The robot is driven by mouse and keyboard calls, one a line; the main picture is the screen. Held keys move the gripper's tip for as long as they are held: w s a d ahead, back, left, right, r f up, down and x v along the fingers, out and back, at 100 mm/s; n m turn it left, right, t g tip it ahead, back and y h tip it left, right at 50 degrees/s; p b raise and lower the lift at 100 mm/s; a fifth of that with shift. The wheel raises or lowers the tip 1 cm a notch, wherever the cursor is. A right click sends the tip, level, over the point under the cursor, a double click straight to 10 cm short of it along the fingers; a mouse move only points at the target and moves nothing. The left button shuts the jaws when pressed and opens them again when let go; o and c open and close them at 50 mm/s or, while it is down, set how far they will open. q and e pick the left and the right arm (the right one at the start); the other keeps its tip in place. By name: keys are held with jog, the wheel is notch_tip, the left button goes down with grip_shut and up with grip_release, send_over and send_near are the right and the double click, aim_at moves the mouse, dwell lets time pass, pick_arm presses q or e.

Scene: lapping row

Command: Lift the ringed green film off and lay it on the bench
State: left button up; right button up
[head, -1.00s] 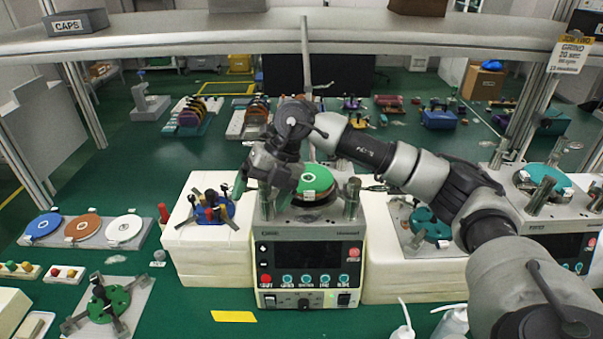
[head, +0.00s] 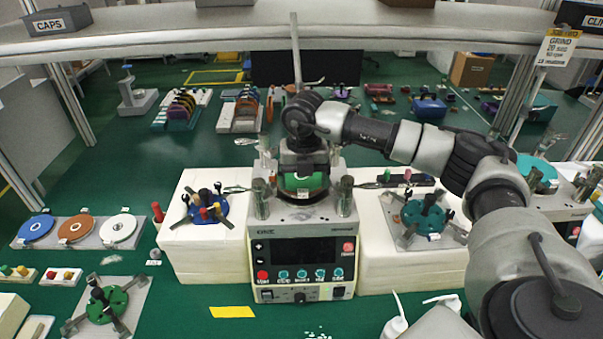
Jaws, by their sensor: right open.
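The green film (head: 290,182) lies on the round platen on top of the middle machine (head: 305,228). Only its front part shows, with a small white tab (head: 303,192) at the front edge. Its middle and any ring mark are hidden behind my right gripper (head: 304,170). That gripper is open and comes down from above, over the film. I cannot tell whether its fingertips touch the film. My left gripper is not in view.
White blocks flank the machine, bearing a blue holder (head: 209,208) and a teal holder (head: 426,216). Metal posts (head: 261,198) stand beside the platen. Blue, brown and white discs (head: 118,229) lie at left, near a green fixture (head: 103,305). White bottles (head: 395,326) stand at front right.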

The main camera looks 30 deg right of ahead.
jog(key=shift+a+f+p, duration=0.1)
jog(key=shift+f+p, duration=0.2)
jog(key=shift+f, duration=1.15)
jog(key=c, duration=0.8)
jog(key=shift+s+a+r, duration=0.1)
jog(key=shift+s+r, duration=0.05)
jog(key=shift+r, duration=0.1)
jog(key=c, duration=0.7)
jog(key=shift+c, duration=0.2)
jog(key=shift+r, duration=0.1)
